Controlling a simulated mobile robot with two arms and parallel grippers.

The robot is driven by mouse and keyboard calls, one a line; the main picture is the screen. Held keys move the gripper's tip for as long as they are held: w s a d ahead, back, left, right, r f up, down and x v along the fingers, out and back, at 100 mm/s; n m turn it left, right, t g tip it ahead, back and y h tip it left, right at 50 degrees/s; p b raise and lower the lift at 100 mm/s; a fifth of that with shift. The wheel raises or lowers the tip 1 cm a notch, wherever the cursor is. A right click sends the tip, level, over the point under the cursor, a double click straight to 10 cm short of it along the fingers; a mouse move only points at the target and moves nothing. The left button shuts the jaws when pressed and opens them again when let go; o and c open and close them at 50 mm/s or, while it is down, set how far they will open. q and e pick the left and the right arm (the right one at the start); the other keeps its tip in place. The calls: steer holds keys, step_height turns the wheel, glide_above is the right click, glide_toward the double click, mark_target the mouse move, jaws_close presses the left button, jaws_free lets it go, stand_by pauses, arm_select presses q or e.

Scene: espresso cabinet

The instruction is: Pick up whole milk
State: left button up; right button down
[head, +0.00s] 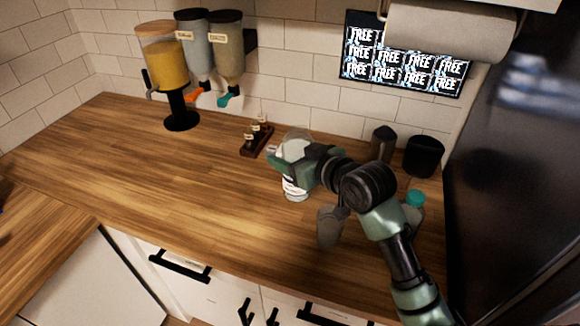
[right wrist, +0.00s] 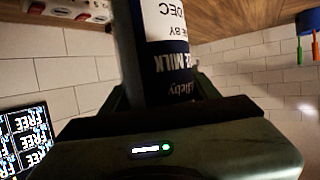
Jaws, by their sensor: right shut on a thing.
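A pale milk bottle (head: 294,188) is upright over the middle right of the counter, partly hidden by my right gripper (head: 283,162). My right gripper is shut on the bottle from the right side. I cannot tell whether its base touches the counter. In the right wrist view the bottle (right wrist: 172,75) fills the gap of the jaws and appears upside down. Its dark label has letters ending in "E MILK", with a white use-by patch; the first letters are hidden. My left gripper is not in view.
A teal-capped container (head: 414,198) stands behind my right forearm. A grey tapered object (head: 330,228) is below my wrist. A small wooden rack (head: 256,140), dispensers (head: 185,60) and dark canisters (head: 424,156) stand along the wall. The left counter (head: 130,180) is clear.

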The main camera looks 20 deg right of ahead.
mark_target(294, 126)
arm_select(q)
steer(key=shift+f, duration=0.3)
arm_select(e)
steer(key=shift+r, duration=4)
steer(key=shift+r, duration=0.1)
